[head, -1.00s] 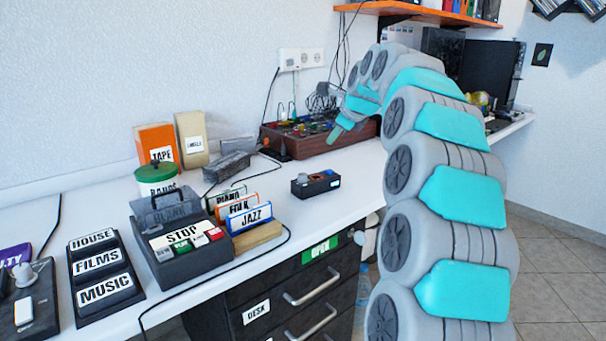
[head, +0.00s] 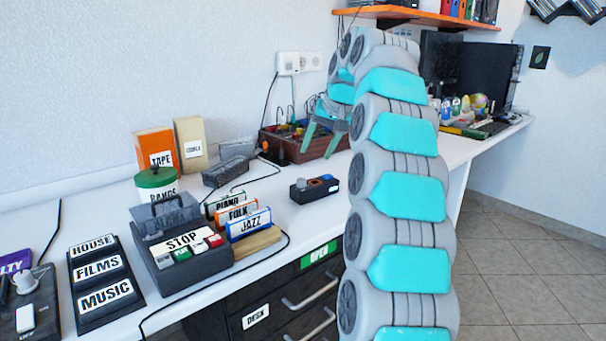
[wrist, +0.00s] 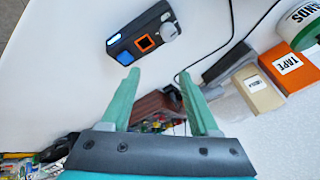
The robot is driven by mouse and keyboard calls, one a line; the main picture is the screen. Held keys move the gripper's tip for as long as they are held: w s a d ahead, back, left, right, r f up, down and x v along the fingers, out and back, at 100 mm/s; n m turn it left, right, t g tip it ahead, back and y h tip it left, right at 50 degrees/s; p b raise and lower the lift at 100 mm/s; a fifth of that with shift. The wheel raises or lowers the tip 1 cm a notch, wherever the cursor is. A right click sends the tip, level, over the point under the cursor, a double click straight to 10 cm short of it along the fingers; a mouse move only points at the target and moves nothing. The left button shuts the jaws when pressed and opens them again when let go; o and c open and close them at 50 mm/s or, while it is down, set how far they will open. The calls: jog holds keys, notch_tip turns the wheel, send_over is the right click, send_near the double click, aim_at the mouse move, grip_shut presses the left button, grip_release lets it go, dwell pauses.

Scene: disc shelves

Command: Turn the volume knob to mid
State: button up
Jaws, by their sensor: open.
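A small black box (head: 315,188) lies on the white desk, with a round grey knob (head: 301,184) at its left end and orange and blue squares beside it. I cannot read a volume label on it. In the wrist view the black box (wrist: 143,40) is ahead of the fingertips, its grey knob (wrist: 169,32) at the right end. My gripper (head: 321,142) is open and empty, above and behind the box, apart from it. Both fingers show in the wrist view (wrist: 158,75). A second grey knob (head: 25,277) stands on a dark panel at far left.
A brown box of small items (head: 290,146) stands behind, near my fingers. A dark STOP player (head: 180,255), labelled cards (head: 248,222) and a MUSIC rack (head: 104,294) stand left. Desk around the black box is mostly clear; a cable runs to its left.

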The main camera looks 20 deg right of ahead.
aim_at(302, 179)
jog(key=shift+w+a+f+n+g, duration=0.2)
jog(key=shift+a+f+n, duration=0.4)
jog(key=shift+f+n, duration=0.8)
jog(key=shift+w+a+f+n+g, duration=0.1)
jog(key=shift+a+f+n+g, duration=0.3)
jog(key=shift+f+n, duration=1)
jog(key=shift+w+a+f+n+g, duration=0.15)
jog(key=shift+a+f+n, duration=0.7)
jog(key=shift+n, duration=1.05)
jog(key=shift+d, duration=0.1)
jog(key=shift+c, duration=0.2)
grip_shut()
